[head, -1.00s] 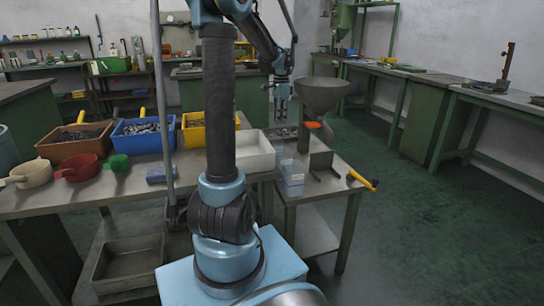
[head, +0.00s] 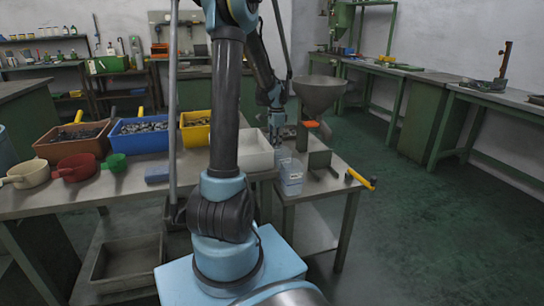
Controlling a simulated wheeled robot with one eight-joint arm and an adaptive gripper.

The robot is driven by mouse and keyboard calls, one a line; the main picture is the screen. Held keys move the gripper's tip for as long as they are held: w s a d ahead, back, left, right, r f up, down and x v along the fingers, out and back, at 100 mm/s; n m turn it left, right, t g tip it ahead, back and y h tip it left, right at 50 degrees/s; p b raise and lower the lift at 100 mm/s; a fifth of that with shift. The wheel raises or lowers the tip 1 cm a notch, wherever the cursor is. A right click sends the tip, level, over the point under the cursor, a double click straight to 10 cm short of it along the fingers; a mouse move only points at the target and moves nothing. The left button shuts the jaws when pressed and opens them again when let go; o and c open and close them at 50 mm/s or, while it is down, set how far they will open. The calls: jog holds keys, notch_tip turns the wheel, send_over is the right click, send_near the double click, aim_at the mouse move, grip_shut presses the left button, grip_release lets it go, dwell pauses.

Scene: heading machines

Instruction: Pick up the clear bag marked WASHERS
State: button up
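Clear bags or packs with pale blue-white contents stand at the left edge of the right-hand table. One (head: 290,178) is at the front, and another (head: 283,154) shows just behind it. Their print is too small to read, so I cannot tell which is marked WASHERS. My gripper (head: 275,143) points down behind the white tray, close to the rear clear pack. Its two fingers look slightly apart, with nothing visible between them. I cannot tell whether the fingertips touch the pack.
A white tray (head: 254,151) stands left of the clear packs. A grey funnel (head: 319,95) and an upright metal plate (head: 320,160) are to their right. A yellow-handled tool (head: 361,179) overhangs the right edge. Brown (head: 72,152), blue (head: 139,143) and yellow (head: 194,137) bins fill the left table.

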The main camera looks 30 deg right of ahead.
jog(key=shift+f, duration=1)
grip_shut()
